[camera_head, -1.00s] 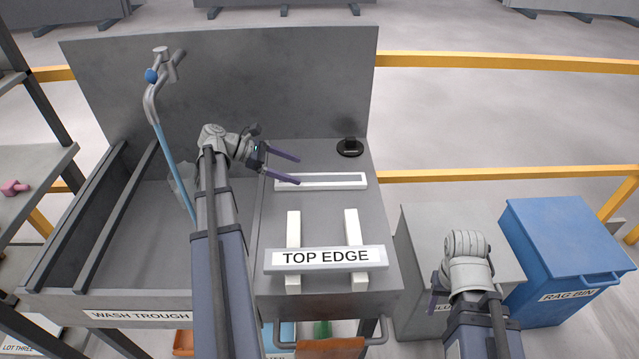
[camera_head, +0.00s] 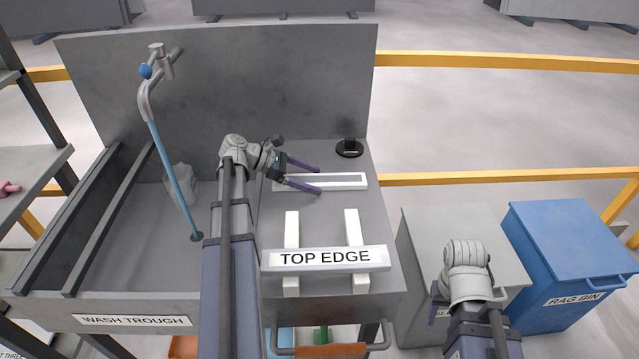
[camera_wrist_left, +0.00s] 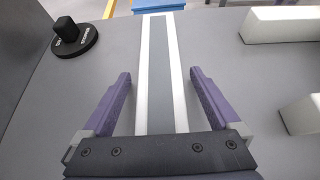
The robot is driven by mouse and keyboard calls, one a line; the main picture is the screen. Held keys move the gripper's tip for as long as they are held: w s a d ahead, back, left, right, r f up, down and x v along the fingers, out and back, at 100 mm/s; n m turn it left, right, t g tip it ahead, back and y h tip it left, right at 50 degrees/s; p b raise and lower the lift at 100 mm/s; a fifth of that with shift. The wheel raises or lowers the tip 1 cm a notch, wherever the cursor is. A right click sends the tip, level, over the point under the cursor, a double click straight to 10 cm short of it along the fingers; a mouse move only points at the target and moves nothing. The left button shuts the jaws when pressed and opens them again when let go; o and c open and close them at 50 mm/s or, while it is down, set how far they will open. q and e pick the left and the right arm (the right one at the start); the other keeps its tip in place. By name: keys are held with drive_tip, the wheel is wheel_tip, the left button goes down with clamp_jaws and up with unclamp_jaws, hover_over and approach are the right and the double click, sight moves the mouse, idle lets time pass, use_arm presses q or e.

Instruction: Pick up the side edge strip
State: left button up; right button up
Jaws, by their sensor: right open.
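The side edge strip, a white-edged bar with a grey middle (camera_head: 345,181), lies flat on the grey bench top behind the TOP EDGE piece. It also shows in the left wrist view (camera_wrist_left: 160,70), running lengthwise between the fingers. My left gripper (camera_head: 319,180) is open, its purple fingers over the strip; in the left wrist view the fingers (camera_wrist_left: 160,82) stand one on each side of it with gaps. Whether they are level with the strip I cannot tell. My right gripper (camera_head: 436,305) is low at the right, by the grey bin, mostly hidden behind its own wrist.
The TOP EDGE piece (camera_head: 325,258) rests on two white bars (camera_head: 353,228) at the bench front. The wash trough (camera_head: 140,245) with a blue hose (camera_head: 175,170) is left. Grey and blue bins (camera_head: 570,245) stand right.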

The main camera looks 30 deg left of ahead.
use_arm(q)
clamp_jaws()
idle(0.6)
